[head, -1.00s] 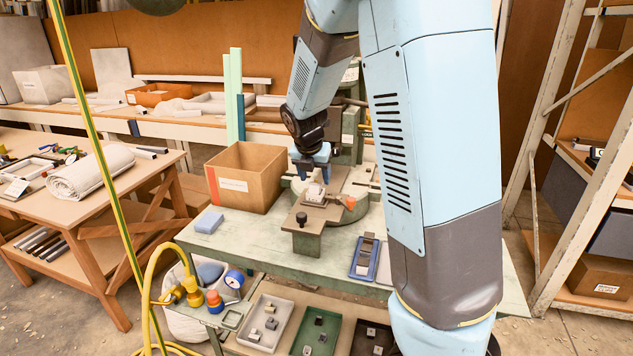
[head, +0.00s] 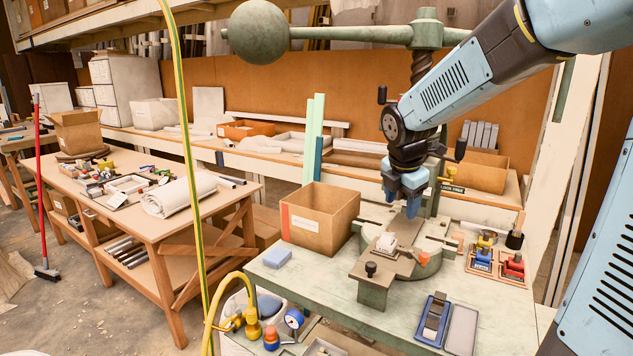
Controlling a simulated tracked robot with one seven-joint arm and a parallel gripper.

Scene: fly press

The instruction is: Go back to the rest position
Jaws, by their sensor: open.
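My gripper (head: 408,203) points down on my blue arm, above the fly press bed. Its jaws look apart and nothing shows between them. The fly press (head: 425,80) stands at the back of the green table, with a horizontal arm and a large ball at its left end. Below my gripper, a small whitish piece (head: 386,242) sits on the flat tool plate (head: 372,268) over the round bed. My gripper is above and slightly right of this piece, apart from it. The dark front knob (head: 371,268) stands on the plate.
A cardboard box (head: 320,218) stands left of the press, with a blue sponge (head: 277,258) in front. A blue tray (head: 433,320) lies at the front right, and red and yellow tools (head: 497,262) stand at the right.

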